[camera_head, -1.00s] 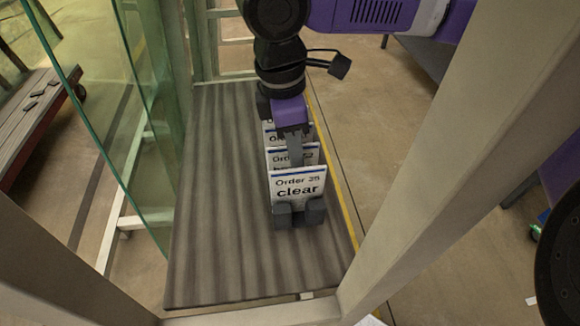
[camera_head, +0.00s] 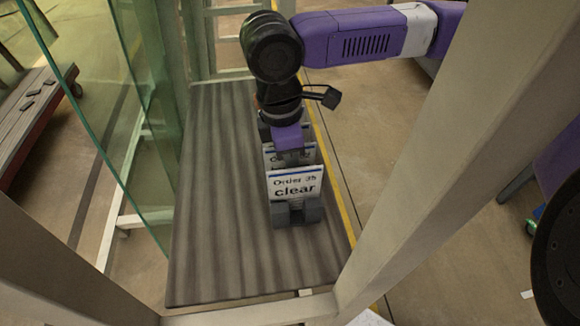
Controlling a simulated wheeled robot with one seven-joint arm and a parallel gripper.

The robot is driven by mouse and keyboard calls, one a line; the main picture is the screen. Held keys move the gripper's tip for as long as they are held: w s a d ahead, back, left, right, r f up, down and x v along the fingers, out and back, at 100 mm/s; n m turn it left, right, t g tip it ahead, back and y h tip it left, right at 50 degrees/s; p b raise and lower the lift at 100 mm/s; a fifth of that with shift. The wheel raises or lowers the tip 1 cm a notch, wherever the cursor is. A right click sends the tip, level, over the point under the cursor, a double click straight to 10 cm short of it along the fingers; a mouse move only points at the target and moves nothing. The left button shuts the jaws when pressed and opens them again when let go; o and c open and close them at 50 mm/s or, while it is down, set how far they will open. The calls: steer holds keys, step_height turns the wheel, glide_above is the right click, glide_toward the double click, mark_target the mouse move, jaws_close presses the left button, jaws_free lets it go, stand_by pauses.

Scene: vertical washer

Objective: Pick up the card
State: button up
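The front card (camera_head: 295,184) is white with a blue top stripe and reads "Order 35 clear". It stands nearly upright at a dark holder (camera_head: 298,214) on the grey wood-grain board. More similar cards (camera_head: 309,152) stand in a row behind it, partly covered. My gripper (camera_head: 290,158) points down over the row, just behind the front card. Its purple part shows above the cards. The fingertips are hidden behind the front card, so I cannot tell whether they touch or grip any card.
The board (camera_head: 225,220) is bare left of the cards. Pale frame posts (camera_head: 440,150) flank the view at front left and right. A green glass panel (camera_head: 110,110) stands on the left. A red cart (camera_head: 35,110) is beyond it.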

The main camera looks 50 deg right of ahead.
steer(key=shift+f, duration=0.15)
steer(key=shift+c, duration=0.6)
jaws_close()
